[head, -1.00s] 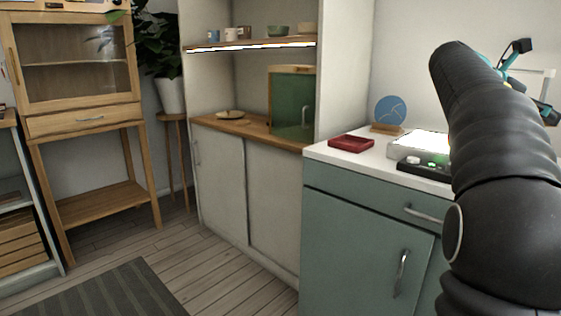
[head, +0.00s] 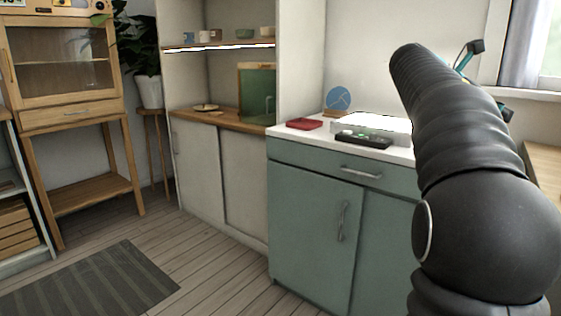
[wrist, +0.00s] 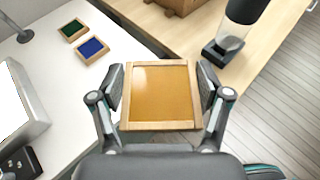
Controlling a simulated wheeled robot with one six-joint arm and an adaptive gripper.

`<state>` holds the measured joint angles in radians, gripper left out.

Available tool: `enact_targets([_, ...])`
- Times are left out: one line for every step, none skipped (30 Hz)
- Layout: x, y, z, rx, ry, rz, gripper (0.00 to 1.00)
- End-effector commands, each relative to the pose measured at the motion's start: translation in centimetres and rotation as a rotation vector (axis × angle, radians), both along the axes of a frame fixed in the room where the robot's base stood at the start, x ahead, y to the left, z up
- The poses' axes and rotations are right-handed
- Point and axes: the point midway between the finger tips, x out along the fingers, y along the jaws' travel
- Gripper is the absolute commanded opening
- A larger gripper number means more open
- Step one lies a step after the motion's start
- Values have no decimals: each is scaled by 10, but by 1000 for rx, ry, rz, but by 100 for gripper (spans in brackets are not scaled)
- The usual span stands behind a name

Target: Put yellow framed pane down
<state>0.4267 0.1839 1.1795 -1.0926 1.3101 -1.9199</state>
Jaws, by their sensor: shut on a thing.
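The yellow framed pane (wrist: 161,92) is an amber square in a light wooden frame, seen in the wrist view. My gripper (wrist: 161,88) is shut on it, with one finger against each side of the frame. Below and around it are the white counter (wrist: 120,58) at left and a wooden surface (wrist: 190,38) at right; the pane's height above them is hard to tell.
A green framed pane (wrist: 72,30) and a blue framed pane (wrist: 92,48) lie on the white counter. A white light panel (wrist: 18,112) is at left. In the head view, a red tray (head: 304,124) and blue disc (head: 338,98) sit on the counter.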

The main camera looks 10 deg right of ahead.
Motion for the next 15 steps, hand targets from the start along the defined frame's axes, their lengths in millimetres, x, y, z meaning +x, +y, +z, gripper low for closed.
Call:
enact_targets([-1,2,-3,0,0,5,33])
enact_targets([-2,3,-5,0,0,9,33])
enact_targets([-2,4,-7,0,1,14,33])
enact_targets([-1,5,-9,0,0,18,33])
enact_targets([-1,7,-11,0,1,24,33])
enact_targets([-1,9,-14,0,0,29,33])
enact_targets([-1,11,-17,0,0,37,33])
enact_targets([0,14,-20,0,0,47,33])
enact_targets([2,18,-25,0,2,59,33])
enact_targets([2,21,-28,0,1,68,33])
enact_targets([3,24,-31,1,0,77,33])
enact_targets([4,27,-36,1,0,89,33])
enact_targets([5,31,-40,1,1,100,33])
enact_targets([7,36,-47,2,2,116,33])
enact_targets([9,43,-54,1,2,138,33])
